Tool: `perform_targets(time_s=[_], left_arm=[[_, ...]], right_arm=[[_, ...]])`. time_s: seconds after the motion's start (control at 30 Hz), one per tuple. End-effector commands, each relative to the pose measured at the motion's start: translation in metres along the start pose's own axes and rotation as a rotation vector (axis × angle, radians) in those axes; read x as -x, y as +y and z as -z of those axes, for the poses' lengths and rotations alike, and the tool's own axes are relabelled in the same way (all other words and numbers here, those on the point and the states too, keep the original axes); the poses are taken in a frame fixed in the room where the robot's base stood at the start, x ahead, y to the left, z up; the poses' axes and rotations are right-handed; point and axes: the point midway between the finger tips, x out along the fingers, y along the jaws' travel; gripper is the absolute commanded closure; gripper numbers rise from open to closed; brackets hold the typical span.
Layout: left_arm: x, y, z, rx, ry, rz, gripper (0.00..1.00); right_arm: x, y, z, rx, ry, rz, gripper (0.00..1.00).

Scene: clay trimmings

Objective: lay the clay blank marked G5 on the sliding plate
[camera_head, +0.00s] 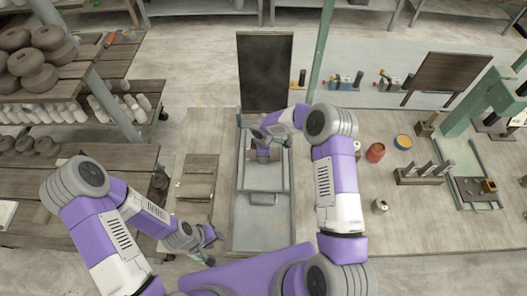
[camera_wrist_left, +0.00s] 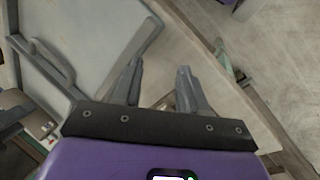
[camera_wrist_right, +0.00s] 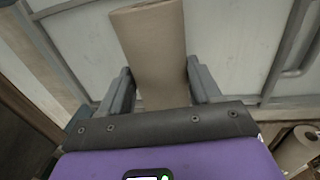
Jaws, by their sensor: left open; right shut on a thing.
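My right gripper (camera_head: 263,152) is shut on a tan, roughly cylindrical clay blank (camera_wrist_right: 150,45), which stands out beyond its fingers in the right wrist view. No G5 mark can be read on it. The right arm holds it over the grey framed bench unit, whose pale grey plate (camera_head: 260,228) lies bare at the near end. I cannot tell whether the blank touches the surface below. My left gripper (camera_head: 208,236) is open and empty, left of the unit's near end. In the left wrist view its fingers (camera_wrist_left: 160,75) are apart, beside the grey unit (camera_wrist_left: 100,35).
A dark upright panel (camera_head: 265,72) stands behind the unit. Brown boards (camera_head: 198,178) lie to its left. Another tan roll (camera_wrist_right: 298,148) shows in the right wrist view.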

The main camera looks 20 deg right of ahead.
Motion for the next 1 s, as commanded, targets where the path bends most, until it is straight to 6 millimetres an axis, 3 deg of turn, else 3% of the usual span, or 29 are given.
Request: perform_targets(time_s=[1.0], left_arm=[[-0.0084, -0.0032, 0.0003, 0.000, 0.000, 0.000, 0.57]], right_arm=[[-0.0060, -0.0002, 0.0007, 0.000, 0.001, -0.002, 0.93]])
